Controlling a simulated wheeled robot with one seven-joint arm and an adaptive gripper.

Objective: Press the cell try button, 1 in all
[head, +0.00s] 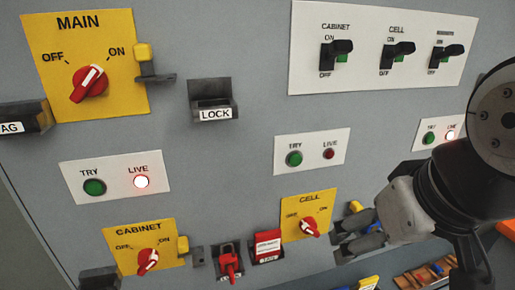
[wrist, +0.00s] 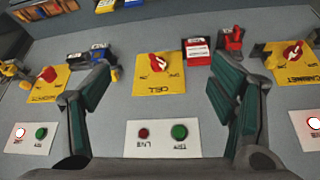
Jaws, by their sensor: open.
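The cell try button (head: 294,158) is a green round button on a white plate, left of a dark red live lamp (head: 329,154), above the yellow CELL panel (head: 290,208). In the wrist view, upside down, the try button (wrist: 179,131) shows between my fingers, right of the live lamp (wrist: 143,133). The CELL panel (wrist: 150,105) with its red knob is beyond it. My gripper (head: 340,238) is open and empty, right of the CELL panel in the head view, below and right of the button. Its two fingers (wrist: 160,95) stand wide apart in the wrist view. I see no contact with the button.
Another try/live plate (head: 118,190) with a lit live lamp is at left, above the CABINET panel (head: 125,238). A third plate (head: 440,128) is at right, near my arm. A red padlock (head: 228,262) and a red tag (head: 267,247) stick out beside the CELL panel.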

